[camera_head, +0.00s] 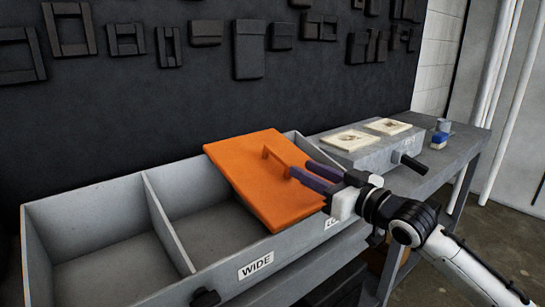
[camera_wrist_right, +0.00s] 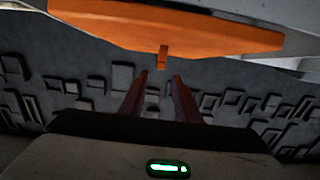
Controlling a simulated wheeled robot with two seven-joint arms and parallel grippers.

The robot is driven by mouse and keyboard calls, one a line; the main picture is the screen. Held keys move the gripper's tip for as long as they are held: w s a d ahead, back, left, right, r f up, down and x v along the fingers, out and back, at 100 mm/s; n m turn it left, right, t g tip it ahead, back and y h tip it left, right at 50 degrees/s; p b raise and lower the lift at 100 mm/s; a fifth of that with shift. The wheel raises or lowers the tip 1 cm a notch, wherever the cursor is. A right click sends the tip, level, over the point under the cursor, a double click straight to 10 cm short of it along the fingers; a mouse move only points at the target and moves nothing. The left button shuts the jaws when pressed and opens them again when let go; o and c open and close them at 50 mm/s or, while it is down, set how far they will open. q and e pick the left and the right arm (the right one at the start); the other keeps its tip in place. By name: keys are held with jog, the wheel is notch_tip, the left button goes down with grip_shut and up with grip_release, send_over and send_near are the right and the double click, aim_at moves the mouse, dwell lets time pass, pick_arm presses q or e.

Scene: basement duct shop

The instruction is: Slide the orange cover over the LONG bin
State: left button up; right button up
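The orange cover (camera_head: 255,185) is a flat panel with a raised handle (camera_head: 278,155). It lies tilted across the grey bin box (camera_head: 100,190), over the right part of the box and part of the WIDE compartment (camera_head: 215,235). A label at the front right (camera_head: 331,223) is partly hidden by my arm; only its first letters show. My right gripper (camera_head: 304,176) is open at the handle. In the right wrist view the orange cover (camera_wrist_right: 170,25) spans the top, and its handle (camera_wrist_right: 163,58) shows just beyond the parted fingertips (camera_wrist_right: 159,76). My left gripper is out of view.
A grey unit with two cream panels (camera_head: 368,133) and a black handle (camera_head: 408,163) stands right of the bins. A blue item (camera_head: 439,140) sits farther along the bench. A dark wall with hung shapes (camera_head: 130,110) is behind. The left compartment (camera_head: 100,240) is open.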

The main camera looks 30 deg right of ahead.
aim_at(281, 156)
jog(key=shift+w+r, duration=0.1)
jog(key=shift+r, duration=0.25)
jog(key=shift+w+a+r, duration=0.1)
jog(key=shift+w, duration=0.15)
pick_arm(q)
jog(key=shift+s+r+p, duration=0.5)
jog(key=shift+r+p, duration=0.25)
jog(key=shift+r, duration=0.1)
pick_arm(e)
jog(key=w, duration=0.8)
jog(key=shift+a+f, duration=0.3)
jog(key=shift+a, duration=0.05)
jog(key=shift+w, duration=0.1)
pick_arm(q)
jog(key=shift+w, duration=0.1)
pick_arm(e)
grip_shut()
